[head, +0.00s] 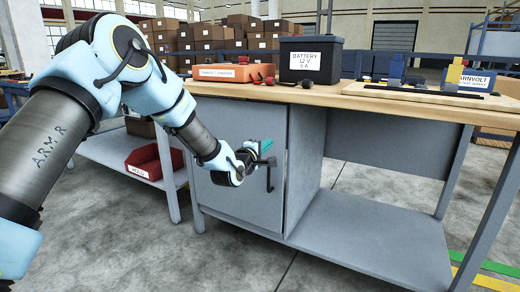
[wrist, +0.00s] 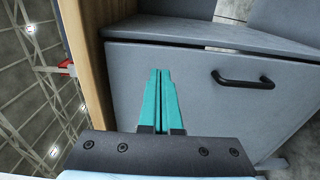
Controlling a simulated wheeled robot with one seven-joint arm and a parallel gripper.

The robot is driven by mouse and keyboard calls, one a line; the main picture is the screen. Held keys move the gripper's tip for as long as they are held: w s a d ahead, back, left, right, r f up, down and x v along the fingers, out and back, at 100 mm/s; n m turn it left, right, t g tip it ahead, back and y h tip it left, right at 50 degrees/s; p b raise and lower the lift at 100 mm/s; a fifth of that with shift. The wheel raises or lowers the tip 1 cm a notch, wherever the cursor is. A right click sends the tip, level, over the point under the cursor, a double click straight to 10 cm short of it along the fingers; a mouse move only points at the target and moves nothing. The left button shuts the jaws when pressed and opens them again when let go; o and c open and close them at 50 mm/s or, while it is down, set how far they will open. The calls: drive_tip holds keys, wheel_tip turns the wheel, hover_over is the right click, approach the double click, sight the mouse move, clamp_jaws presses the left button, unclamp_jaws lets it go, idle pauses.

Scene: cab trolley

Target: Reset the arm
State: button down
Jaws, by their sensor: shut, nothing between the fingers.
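My arm (head: 128,62) reaches from the left of the head view toward the grey cabinet door (head: 240,126) under the workbench. My gripper (head: 267,146) is in front of that door, its teal fingers shut and empty. In the wrist view the two teal fingers (wrist: 160,82) lie side by side and point at the grey door (wrist: 200,75). A black bar handle (wrist: 243,80) is on the door to the right of the fingers, apart from them. The door looks closed.
A red bin (head: 145,163) sits on a low shelf at left. Open floor (head: 170,250) lies in front.

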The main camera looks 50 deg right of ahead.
drive_tip(key=shift+v, duration=2.3)
drive_tip(key=shift+w, duration=0.1)
drive_tip(key=w+a+f+m+t+y, duration=0.1)
drive_tip(key=w+a+y, duration=0.35)
drive_tip(key=a, duration=0.65)
drive_tip(key=w+a+f+m+y, duration=0.1)
drive_tip(key=w+a+f+y, duration=0.15)
drive_tip(key=w+a, duration=0.55)
drive_tip(key=w+a+m+t+y, duration=0.1)
drive_tip(key=w+a+y, duration=0.25)
drive_tip(key=a, duration=0.95)
drive_tip(key=s+a+m+g+y, duration=0.1)
drive_tip(key=s+a+y, duration=0.1)
drive_tip(key=a, duration=0.6)
drive_tip(key=s+a+g+y, duration=0.1)
drive_tip(key=s+a+y, duration=0.1)
drive_tip(key=a, duration=0.7)
drive_tip(key=s+a+g+y, duration=0.3)
drive_tip(key=s+a+g, duration=0.1)
drive_tip(key=s+a, duration=0.95)
wheel_tip(320, 180, up, 27)
drive_tip(key=w+p, duration=0.1)
drive_tip(key=p, duration=2.7)
drive_tip(key=shift+w+a+t, duration=0.25)
drive_tip(key=shift+t, duration=0.05)
drive_tip(key=shift+r+h, duration=0.1)
drive_tip(key=shift+h, duration=0.15)
